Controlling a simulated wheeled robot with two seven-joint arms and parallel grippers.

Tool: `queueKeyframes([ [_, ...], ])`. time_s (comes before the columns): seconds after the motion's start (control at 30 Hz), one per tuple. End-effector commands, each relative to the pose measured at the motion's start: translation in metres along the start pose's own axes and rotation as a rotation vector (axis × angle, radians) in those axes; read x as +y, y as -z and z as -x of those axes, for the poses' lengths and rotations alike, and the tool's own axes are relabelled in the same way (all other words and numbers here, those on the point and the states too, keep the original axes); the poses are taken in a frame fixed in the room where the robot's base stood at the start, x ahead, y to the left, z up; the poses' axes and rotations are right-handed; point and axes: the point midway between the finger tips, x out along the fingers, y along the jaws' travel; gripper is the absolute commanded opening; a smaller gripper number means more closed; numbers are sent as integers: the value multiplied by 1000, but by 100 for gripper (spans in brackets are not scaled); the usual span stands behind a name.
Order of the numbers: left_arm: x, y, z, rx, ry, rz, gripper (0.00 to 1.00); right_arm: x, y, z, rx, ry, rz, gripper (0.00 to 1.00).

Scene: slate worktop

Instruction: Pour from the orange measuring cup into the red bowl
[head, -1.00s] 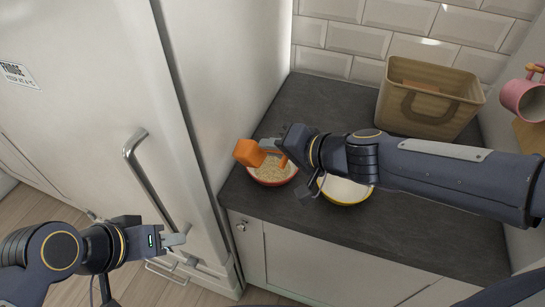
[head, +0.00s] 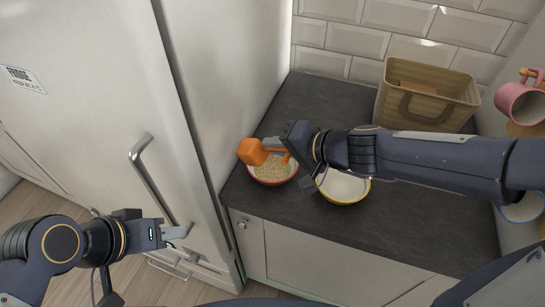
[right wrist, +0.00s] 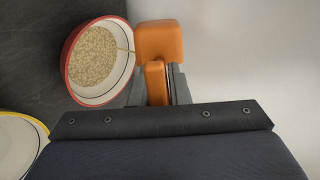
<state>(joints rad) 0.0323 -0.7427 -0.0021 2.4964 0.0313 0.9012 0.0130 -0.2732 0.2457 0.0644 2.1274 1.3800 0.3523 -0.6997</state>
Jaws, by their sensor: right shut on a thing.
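The orange measuring cup (head: 252,152) is tilted above the left rim of the red bowl. It also shows in the right wrist view (right wrist: 158,40). My right gripper (head: 277,144) is shut on its handle (right wrist: 155,82). The cup's inside is hidden. The red bowl (head: 292,180) stands on the worktop with pale grains in it; in the right wrist view its rim (right wrist: 68,65) shows left of the cup. A thin pale line runs between cup and grains; I cannot tell whether it is falling grain. My left gripper (head: 177,232) is empty, in front of the fridge; its finger gap is unclear.
A yellow-rimmed bowl (head: 343,199) with pale contents stands right of the red bowl, under my right arm. A tan bin (head: 430,105) is at the back. A pink mug (head: 520,103) and a blue-rimmed item (head: 522,208) are at the right. The fridge (head: 75,90) borders the worktop's left side.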

Motion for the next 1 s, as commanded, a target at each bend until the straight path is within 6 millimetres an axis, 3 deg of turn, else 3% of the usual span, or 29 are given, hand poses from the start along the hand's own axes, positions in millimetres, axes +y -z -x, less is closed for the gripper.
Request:
queueKeyframes([
  [1.0,11,12,23,0,0,0,36,3,6,-2,-55,0,-98,0],
])
